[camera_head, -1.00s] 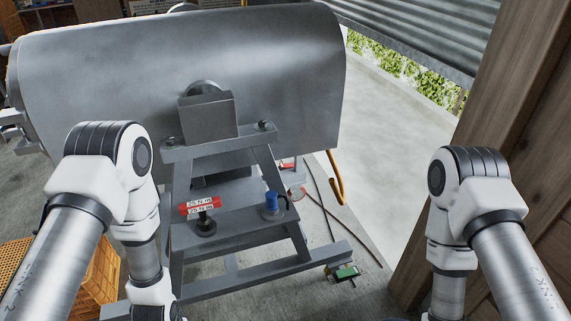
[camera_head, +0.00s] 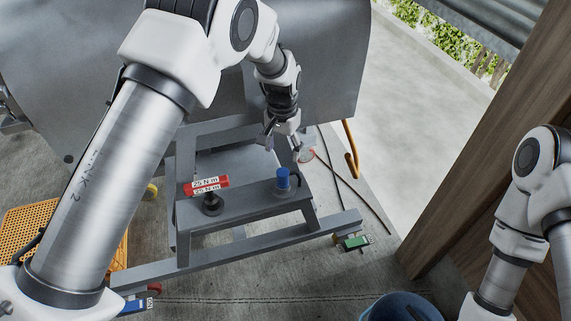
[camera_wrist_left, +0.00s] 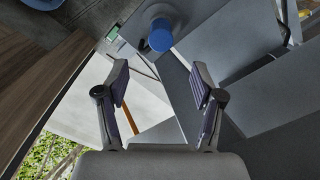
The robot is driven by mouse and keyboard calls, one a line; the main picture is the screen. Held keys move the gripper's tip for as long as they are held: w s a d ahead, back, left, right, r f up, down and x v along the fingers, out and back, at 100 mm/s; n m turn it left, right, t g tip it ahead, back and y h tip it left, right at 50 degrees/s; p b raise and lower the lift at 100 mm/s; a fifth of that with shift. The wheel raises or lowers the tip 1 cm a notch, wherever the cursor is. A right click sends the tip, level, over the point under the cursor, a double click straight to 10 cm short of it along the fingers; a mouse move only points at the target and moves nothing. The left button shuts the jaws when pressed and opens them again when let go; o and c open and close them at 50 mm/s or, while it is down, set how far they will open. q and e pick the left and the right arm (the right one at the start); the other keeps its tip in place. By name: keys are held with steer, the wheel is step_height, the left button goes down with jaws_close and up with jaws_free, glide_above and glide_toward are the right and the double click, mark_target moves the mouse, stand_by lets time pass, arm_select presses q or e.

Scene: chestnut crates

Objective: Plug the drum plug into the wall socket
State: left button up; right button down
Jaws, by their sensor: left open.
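A blue cylindrical piece (camera_head: 283,178), which looks like the drum plug, stands upright on a grey bracket of the drum stand. It also shows in the left wrist view (camera_wrist_left: 160,38), beyond my fingers. My left gripper (camera_head: 286,142) is open and empty, just above and behind the blue piece in the head view, apart from it. In the left wrist view its two fingers (camera_wrist_left: 160,80) are spread wide with nothing between them. I cannot make out the wall socket in either view. My right gripper is out of view; only its arm shows at the right.
The large grey drum (camera_head: 330,60) fills the back. A red 25 N m tag (camera_head: 206,184) and black knob (camera_head: 212,205) sit on the stand. A green item (camera_head: 355,243), blue bucket (camera_head: 400,308) and orange crate (camera_head: 28,235) are near the floor. A wooden post (camera_head: 480,150) stands right.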

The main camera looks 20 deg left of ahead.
mark_target(283, 172)
arm_select(q)
step_height(283, 172, down, 13)
steer(key=shift+w+r+p, duration=0.1)
steer(key=shift+r+p, duration=0.1)
steer(key=shift+p, duration=0.6)
jaws_close()
steer(key=shift+r+p, duration=0.45)
steer(key=shift+r, duration=0.2)
steer(key=c, duration=0.8)
jaws_free()
steer(key=shift+c, duration=0.2)
jaws_close()
steer(key=shift+r+p, duration=1.15)
steer(key=shift+r, duration=0.75)
